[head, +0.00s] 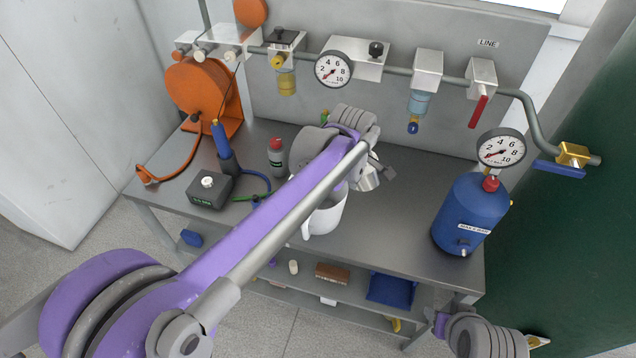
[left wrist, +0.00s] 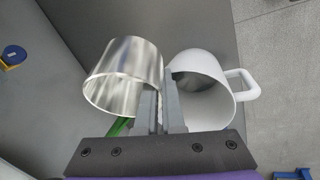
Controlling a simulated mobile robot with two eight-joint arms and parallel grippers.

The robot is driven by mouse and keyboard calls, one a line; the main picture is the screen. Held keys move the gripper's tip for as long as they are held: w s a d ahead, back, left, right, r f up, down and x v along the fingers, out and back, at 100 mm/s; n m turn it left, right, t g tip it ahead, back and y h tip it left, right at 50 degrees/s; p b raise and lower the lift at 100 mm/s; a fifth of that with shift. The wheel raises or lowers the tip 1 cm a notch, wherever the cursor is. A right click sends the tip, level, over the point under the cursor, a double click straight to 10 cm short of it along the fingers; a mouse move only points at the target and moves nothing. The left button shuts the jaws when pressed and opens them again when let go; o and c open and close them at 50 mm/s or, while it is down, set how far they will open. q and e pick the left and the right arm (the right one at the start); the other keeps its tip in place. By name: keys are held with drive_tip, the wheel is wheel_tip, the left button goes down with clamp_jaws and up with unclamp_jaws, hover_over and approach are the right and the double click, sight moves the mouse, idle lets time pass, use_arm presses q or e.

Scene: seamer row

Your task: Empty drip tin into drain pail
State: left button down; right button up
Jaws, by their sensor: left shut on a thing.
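The silver drip tin (left wrist: 124,76) is at left centre of the left wrist view, beside the white pail (left wrist: 200,88) with its side handle. My left gripper (left wrist: 158,110) is shut on the tin's wall on the side nearest the pail. In the head view the tin (head: 368,181) shows just right of my left arm, close to the pail (head: 327,218), and seems tilted. My arm hides part of both, and most of the left gripper. I cannot tell whether the tin touches the pail, or see what is in it.
A blue tank (head: 470,215) with a gauge stands at the bench's right end. A red-capped bottle (head: 276,158), a dark box (head: 209,190) and an orange reel (head: 203,97) are left. Filters and a gauge (head: 333,69) hang behind. The bench (head: 385,235) is clear between pail and tank.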

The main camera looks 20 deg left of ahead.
sight(371, 189)
use_arm(q)
drive_tip(key=d+f+y, duration=0.1)
drive_tip(key=d+f+y+b, duration=0.1)
drive_tip(key=f, duration=0.1)
drive_tip(key=d+f+g+y, duration=0.1)
drive_tip(key=y, duration=0.1)
drive_tip(key=shift+w+d+f+m+b, duration=0.15)
drive_tip(key=shift+w+f+m+b, duration=0.15)
drive_tip(key=shift+f+m, duration=0.1)
use_arm(e)
drive_tip(key=f, duration=0.1)
drive_tip(key=s+f, duration=0.1)
drive_tip(key=shift+f, duration=0.4)
use_arm(q)
drive_tip(key=shift+s, duration=0.1)
use_arm(e)
drive_tip(key=shift+s, duration=0.15)
